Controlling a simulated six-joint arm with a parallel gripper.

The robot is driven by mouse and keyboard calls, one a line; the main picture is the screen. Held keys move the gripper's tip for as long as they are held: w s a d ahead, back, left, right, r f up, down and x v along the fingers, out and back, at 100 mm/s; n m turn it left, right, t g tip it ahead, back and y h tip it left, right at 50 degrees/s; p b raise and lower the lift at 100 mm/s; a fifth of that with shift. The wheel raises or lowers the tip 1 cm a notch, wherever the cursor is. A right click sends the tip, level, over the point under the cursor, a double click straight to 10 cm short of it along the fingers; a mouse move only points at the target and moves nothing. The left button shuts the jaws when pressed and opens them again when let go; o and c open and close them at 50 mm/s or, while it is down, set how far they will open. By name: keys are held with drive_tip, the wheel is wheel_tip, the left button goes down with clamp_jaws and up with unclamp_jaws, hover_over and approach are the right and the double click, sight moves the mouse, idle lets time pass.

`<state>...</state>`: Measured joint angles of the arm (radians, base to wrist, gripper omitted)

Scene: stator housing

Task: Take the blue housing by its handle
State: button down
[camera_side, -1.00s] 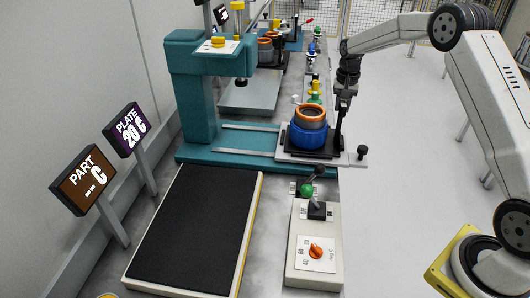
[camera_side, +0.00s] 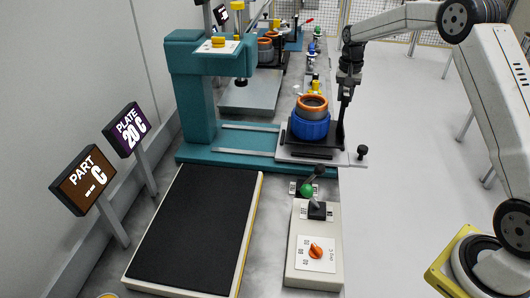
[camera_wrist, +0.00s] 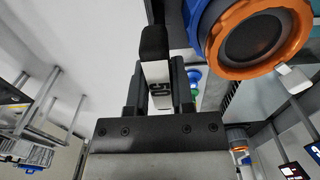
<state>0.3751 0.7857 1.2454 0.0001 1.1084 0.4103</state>
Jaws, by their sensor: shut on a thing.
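The blue housing (camera_side: 310,127), with an orange ring on top, stands upright on a black carrier (camera_side: 328,144) above the pale sliding plate of the teal press. In the wrist view, the housing (camera_wrist: 196,14) is at the upper right, cut off by the frame edge. My gripper (camera_side: 346,92) is at the housing's right side. The handle's lower end is hard to make out in the side view.
The teal press (camera_side: 195,105) stands left of the housing. A black conveyor mat (camera_side: 195,230) and a control box with an orange knob (camera_side: 315,252) are in front. A green-knobbed lever (camera_side: 307,190) stands near the plate. Displays (camera_side: 84,178) line the left.

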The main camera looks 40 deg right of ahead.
drive_tip(key=s+a+r, duration=0.4)
drive_tip(key=s+r, duration=0.5)
drive_tip(key=s, duration=0.3)
drive_tip(key=shift+s+r, duration=0.25)
drive_tip(key=shift+s, duration=0.15)
drive_tip(key=shift+a, duration=0.1)
idle(0.6)
